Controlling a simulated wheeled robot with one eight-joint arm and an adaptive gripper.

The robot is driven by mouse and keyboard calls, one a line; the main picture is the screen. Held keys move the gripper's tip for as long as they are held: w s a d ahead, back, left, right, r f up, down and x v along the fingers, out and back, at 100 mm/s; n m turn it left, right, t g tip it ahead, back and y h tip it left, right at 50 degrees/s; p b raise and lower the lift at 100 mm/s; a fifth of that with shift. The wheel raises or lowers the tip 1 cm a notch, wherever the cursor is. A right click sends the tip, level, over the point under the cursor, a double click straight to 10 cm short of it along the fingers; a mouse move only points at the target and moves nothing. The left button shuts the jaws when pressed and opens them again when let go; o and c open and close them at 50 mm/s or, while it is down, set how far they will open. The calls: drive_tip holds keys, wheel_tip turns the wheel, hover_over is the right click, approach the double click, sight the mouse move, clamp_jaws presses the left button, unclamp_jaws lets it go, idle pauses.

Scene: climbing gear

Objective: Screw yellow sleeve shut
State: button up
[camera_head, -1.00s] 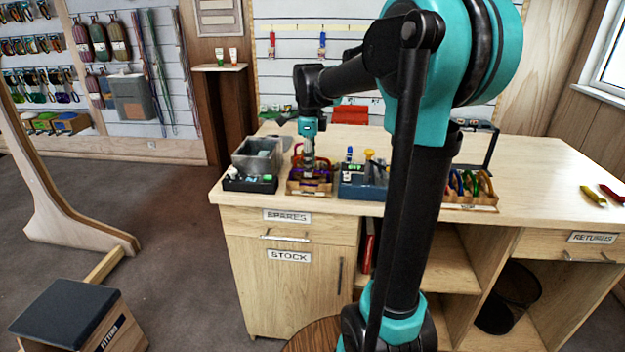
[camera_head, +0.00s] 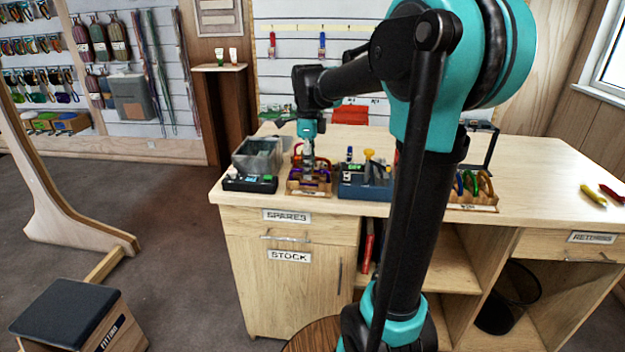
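My gripper (camera_head: 308,156) points down over a small wooden rack (camera_head: 309,192) at the left of the counter. Carabiners in purple (camera_head: 311,177) and red stand in this rack, close under and around the fingers. The fingers are too small and overlapped to tell whether they are open or shut, or whether they touch a carabiner. I cannot make out a yellow sleeve on any carabiner here. A second rack (camera_head: 472,207) to the right holds several carabiners, green to orange, partly behind my arm. A yellow carabiner (camera_head: 592,195) lies on the counter at the far right.
A grey bin (camera_head: 257,157) and a black tray (camera_head: 250,184) stand left of the rack. A blue tray (camera_head: 362,190) with a yellow-topped item (camera_head: 369,154) stands close on its right. A red item (camera_head: 611,193) lies at the far right. The counter (camera_head: 540,165) is clear right of centre.

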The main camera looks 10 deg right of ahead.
drive_tip(key=shift+f, duration=0.2)
drive_tip(key=shift+f, duration=1.2)
drive_tip(key=shift+w+d, duration=0.25)
drive_tip(key=shift+w, duration=0.45)
drive_tip(key=shift+r, duration=0.2)
drive_tip(key=shift+r, duration=1.25)
